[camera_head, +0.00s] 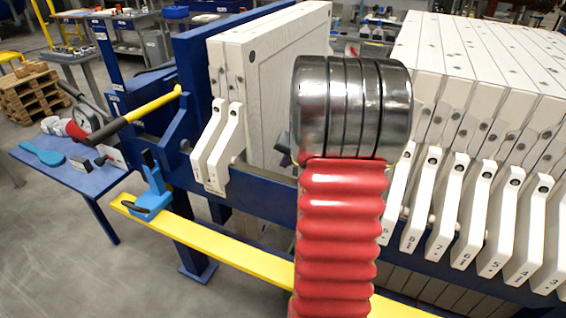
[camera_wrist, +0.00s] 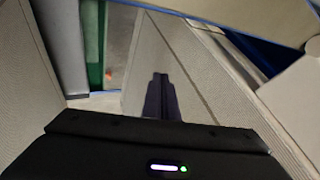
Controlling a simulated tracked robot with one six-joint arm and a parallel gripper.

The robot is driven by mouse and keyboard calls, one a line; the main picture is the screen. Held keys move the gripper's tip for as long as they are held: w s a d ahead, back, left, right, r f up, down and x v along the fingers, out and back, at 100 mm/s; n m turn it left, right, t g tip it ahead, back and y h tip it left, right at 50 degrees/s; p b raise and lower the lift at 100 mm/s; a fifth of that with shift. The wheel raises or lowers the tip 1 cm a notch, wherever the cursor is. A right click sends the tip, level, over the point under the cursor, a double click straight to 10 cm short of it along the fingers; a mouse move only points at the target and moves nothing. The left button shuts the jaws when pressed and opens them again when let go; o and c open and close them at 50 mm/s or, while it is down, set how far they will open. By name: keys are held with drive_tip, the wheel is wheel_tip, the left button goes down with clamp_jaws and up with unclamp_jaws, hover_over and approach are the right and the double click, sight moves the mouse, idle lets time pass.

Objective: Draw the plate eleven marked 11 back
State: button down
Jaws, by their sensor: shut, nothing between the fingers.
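No mark 11 can be read in either view. In the head view two pale plates (camera_head: 290,62) with white handles (camera_head: 229,150) stand apart at the left, against the blue end frame; their numbers do not show. The plate pack (camera_head: 478,62) stands to the right, its handles (camera_head: 437,208) numbered down from about 9 at the left to 3. My arm covers part of the gap between both groups. In the wrist view my gripper (camera_wrist: 160,78) is shut and empty, pointing into a gap beside a pale ribbed plate face (camera_wrist: 190,75).
A blue side rail (camera_head: 262,190) runs below the plates, with a yellow bar (camera_head: 215,245) lower in front. A blue side table (camera_head: 75,172) holds small tools.

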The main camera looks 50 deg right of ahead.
drive_tip(key=s+d+f+v, duration=0.1)
drive_tip(key=s+v, duration=0.1)
drive_tip(key=v, duration=0.9)
drive_tip(key=shift+d+r, duration=0.1)
drive_tip(key=shift+r, duration=0.05)
drive_tip(key=w+a+r+n+y, duration=0.1)
drive_tip(key=a+r+n, duration=0.15)
drive_tip(key=a, duration=0.95)
drive_tip(key=w+a+r+n+y, duration=0.15)
drive_tip(key=a+n, duration=0.25)
drive_tip(key=a, duration=0.8)
drive_tip(key=s+a+n, duration=0.3)
drive_tip(key=s+a, duration=0.3)
drive_tip(key=a, duration=0.2)
drive_tip(key=s+a+n+g, duration=0.1)
drive_tip(key=s+a+n, duration=0.2)
drive_tip(key=s+a, duration=0.3)
drive_tip(key=a, duration=0.3)
drive_tip(key=shift+s+r, duration=0.25)
drive_tip(key=shift+r, duration=0.15)
